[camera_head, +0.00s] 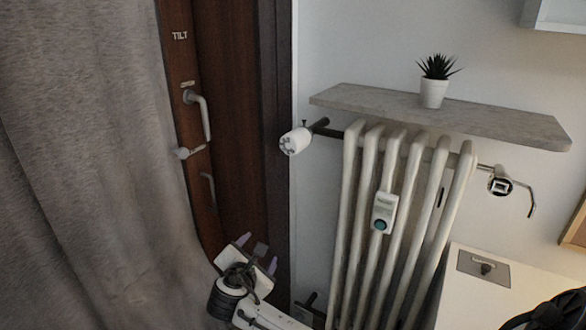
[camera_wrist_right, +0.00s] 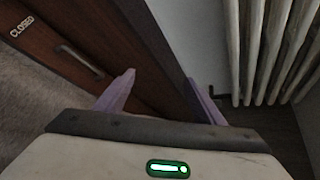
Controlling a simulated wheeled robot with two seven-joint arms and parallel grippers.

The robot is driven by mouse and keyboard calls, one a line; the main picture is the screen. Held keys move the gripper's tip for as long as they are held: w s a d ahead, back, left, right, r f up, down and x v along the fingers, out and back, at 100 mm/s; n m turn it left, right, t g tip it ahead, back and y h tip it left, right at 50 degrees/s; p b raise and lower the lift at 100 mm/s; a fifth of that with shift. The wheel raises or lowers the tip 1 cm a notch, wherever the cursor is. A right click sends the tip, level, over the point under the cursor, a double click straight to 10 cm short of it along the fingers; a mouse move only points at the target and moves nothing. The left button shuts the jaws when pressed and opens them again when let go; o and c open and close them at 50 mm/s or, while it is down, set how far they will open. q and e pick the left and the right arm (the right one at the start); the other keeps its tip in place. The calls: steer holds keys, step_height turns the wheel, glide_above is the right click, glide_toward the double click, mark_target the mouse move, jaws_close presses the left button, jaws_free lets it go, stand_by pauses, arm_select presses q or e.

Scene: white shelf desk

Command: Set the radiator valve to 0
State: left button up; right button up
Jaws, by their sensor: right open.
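The radiator valve (camera_head: 295,141) is a white cylindrical knob on a dark pipe at the upper left of the radiator (camera_head: 375,230). Its scale and setting are too small to read. My right gripper (camera_head: 258,252) is below and left of the knob, in front of the dark door, well apart from the knob. Its purple fingers are spread and empty. They also show in the right wrist view (camera_wrist_right: 160,95), with the radiator's lower columns at the upper right; the knob is out of that view. My left gripper is not in view.
A stone shelf (camera_head: 450,112) with a potted plant (camera_head: 434,92) juts out above the radiator. A brown door (camera_head: 225,80) with handles and a grey curtain (camera_head: 90,150) are on the left. A white cabinet (camera_head: 460,305) stands at lower right. The wall near the knob is bare.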

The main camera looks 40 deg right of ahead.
steer(key=w+d+r+g+h, duration=0.1)
steer(key=w+d+r+h, duration=0.1)
steer(key=r, duration=0.5)
steer(key=w+d+r+h, duration=0.1)
steer(key=d+r+h, duration=0.15)
steer(key=r, duration=0.45)
steer(key=g+h, duration=0.2)
steer(key=h, duration=0.1)
glide_toward(288, 145)
steer(key=d, duration=0.2)
steer(key=shift+n, duration=0.3)
steer(key=x, duration=0.4)
steer(key=p+x, duration=0.1)
steer(key=x, duration=0.3)
steer(key=shift+w+d+r, duration=0.1)
steer(key=shift+w+d, duration=0.2)
steer(key=shift+w, duration=0.05)
steer(key=shift+x, duration=0.8)
steer(key=shift+c, duration=0.4)
steer(key=c, duration=1)
